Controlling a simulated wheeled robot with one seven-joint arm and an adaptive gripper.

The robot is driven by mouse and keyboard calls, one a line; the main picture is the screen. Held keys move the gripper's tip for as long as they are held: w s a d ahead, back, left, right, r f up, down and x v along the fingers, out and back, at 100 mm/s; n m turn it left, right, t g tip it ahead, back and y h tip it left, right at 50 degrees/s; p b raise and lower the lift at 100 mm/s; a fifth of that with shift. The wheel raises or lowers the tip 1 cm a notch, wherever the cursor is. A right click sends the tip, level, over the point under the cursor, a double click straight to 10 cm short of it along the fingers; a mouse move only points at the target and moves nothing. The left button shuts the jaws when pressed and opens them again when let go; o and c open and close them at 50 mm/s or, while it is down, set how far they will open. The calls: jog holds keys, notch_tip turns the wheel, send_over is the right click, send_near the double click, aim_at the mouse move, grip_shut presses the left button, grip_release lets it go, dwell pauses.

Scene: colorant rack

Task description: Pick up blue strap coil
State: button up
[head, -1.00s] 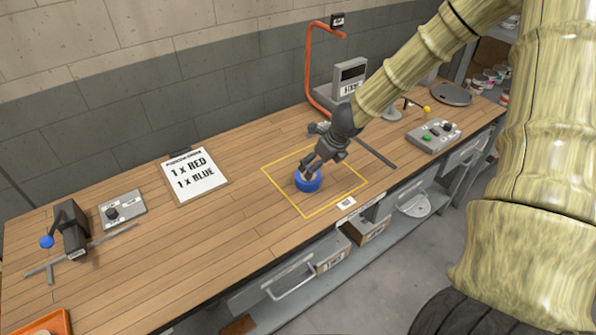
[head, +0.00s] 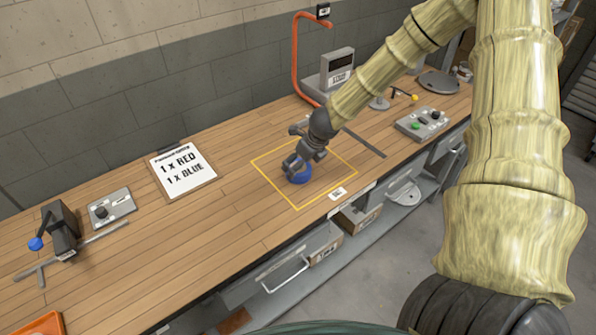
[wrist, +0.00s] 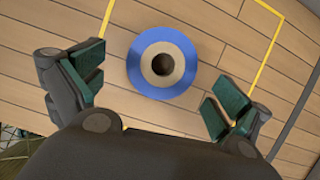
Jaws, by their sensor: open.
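The blue strap coil (head: 300,177) lies flat on the wooden bench inside a yellow outlined square, partly hidden by my gripper in the head view. In the wrist view the coil (wrist: 137,68) is a blue ring around a tan core with a dark centre hole. My gripper (head: 296,165) is open and empty, right at the coil in the head view. No finger contact shows.
An order card (head: 183,170) reads 1 x RED, 1 x BLUE. A grey button box (head: 423,123) stands to the right, and an orange hooked stand (head: 296,75) and grey scale (head: 337,72) behind. A clamp-like device (head: 62,228) is at left.

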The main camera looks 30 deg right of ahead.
jog(key=shift+w+d+f+p, duration=0.1)
jog(key=shift+w+f+p, duration=0.35)
jog(key=shift+f, duration=0.3)
jog(key=shift+x, duration=1.5)
jog(key=shift+r, duration=0.1)
jog(key=c, duration=1.1)
jog(key=shift+w+r, duration=0.1)
jog(key=shift+r, duration=0.05)
jog(key=shift+r, duration=1.5)
jog(key=s+a+b, duration=0.1)
jog(key=s+b, duration=0.1)
jog(key=s, duration=0.3)
jog(key=s+a+r+b, duration=0.1)
jog(key=s+b, duration=0.1)
jog(key=s, duration=0.3)
jog(key=s+a+b, duration=0.1)
jog(key=s+b, duration=0.1)
jog(key=s, duration=0.3)
jog(key=shift+r, duration=0.3)
jog(key=shift+s, duration=0.25)
